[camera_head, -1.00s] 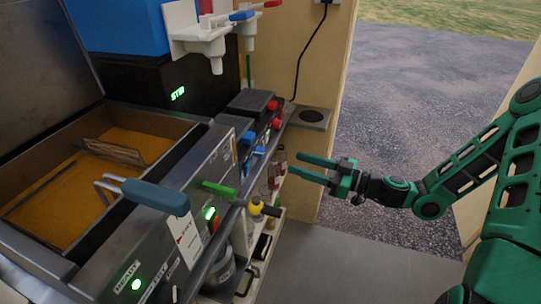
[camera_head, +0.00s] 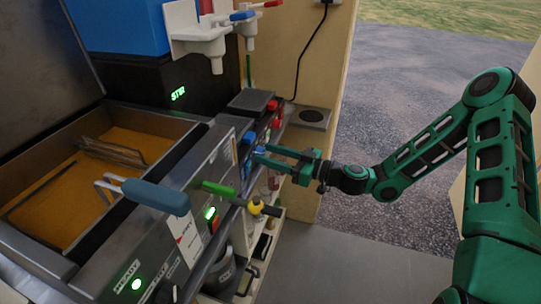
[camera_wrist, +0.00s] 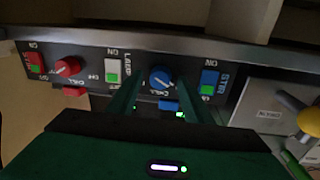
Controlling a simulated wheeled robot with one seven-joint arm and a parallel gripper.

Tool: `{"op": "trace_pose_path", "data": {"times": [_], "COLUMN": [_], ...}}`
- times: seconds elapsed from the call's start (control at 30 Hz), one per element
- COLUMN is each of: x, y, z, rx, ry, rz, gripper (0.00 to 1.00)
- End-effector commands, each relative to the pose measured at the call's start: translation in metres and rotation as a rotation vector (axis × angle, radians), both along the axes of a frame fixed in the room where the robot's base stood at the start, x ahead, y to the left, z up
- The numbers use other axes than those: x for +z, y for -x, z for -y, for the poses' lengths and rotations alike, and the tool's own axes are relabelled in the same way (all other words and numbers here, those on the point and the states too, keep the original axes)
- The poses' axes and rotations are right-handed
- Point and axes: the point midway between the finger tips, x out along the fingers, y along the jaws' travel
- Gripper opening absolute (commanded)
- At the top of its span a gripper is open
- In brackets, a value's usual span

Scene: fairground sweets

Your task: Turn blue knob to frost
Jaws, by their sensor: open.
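The blue knob (camera_wrist: 161,78) is on the dark front panel in the wrist view, with a pale pointer mark and an upside-down label reading CHILL. In the wrist view it lies between the two fingers of my gripper (camera_wrist: 168,88), one on each side. The fingers are spread; I cannot tell whether they touch the knob. In the head view my gripper (camera_head: 261,156) is at the panel, and its fingertips partly hide the blue knob (camera_head: 258,150). A "frost" mark is not readable.
A blue switch (camera_wrist: 209,82), a white LAMP switch (camera_wrist: 113,70) and a red knob (camera_wrist: 68,66) flank the blue knob. A blue tab (camera_wrist: 168,105) shows just below it. A green lever (camera_head: 219,188) and a fryer basket handle (camera_head: 157,196) stick out nearby. Floor at right is clear.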

Motion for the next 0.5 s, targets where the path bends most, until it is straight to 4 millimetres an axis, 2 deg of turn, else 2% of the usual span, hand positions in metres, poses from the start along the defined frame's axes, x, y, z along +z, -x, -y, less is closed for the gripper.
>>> {"op": "trace_pose_path", "data": {"times": [0.1,0.13,0.2,0.3,0.5], "x": [0.0,0.0,0.0,0.0,0.0], "y": [0.0,0.0,0.0,0.0,-0.0004], "z": [0.0002,0.0002,0.0003,0.0004,0.0008], "rx": [0.0,0.0,0.0,0.0,-0.001], "ry": [0.0,0.0,0.0,0.0,-0.002], "rz": [0.0,0.0,0.0,0.0,-0.006], "gripper": [0.46,0.41,0.24,0.04,0.05]}}
